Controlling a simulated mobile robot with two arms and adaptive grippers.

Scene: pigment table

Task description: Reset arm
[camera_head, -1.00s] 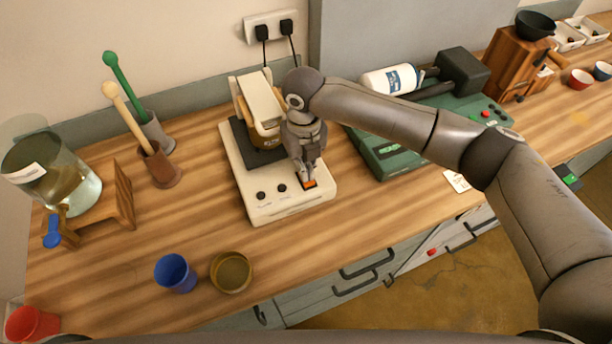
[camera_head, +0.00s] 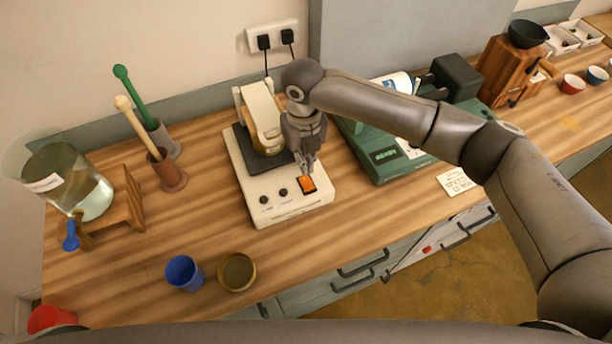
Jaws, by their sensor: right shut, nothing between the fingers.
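My right gripper (camera_head: 306,170) is shut and empty. It points down over the front part of the white machine (camera_head: 272,212), just behind and above the orange switch (camera_head: 307,184). I cannot tell whether the fingertips touch the machine. My right arm (camera_head: 400,112) reaches in from the right, over the green machine (camera_head: 385,166). My left gripper is not in view.
A blue cup (camera_head: 184,273) and a brass-coloured bowl (camera_head: 237,272) stand near the front edge. A red cup (camera_head: 50,318) is at the front left. A glass vessel (camera_head: 85,190) sits by a wooden stand (camera_head: 123,207) at left. Open wood lies between these and the white machine.

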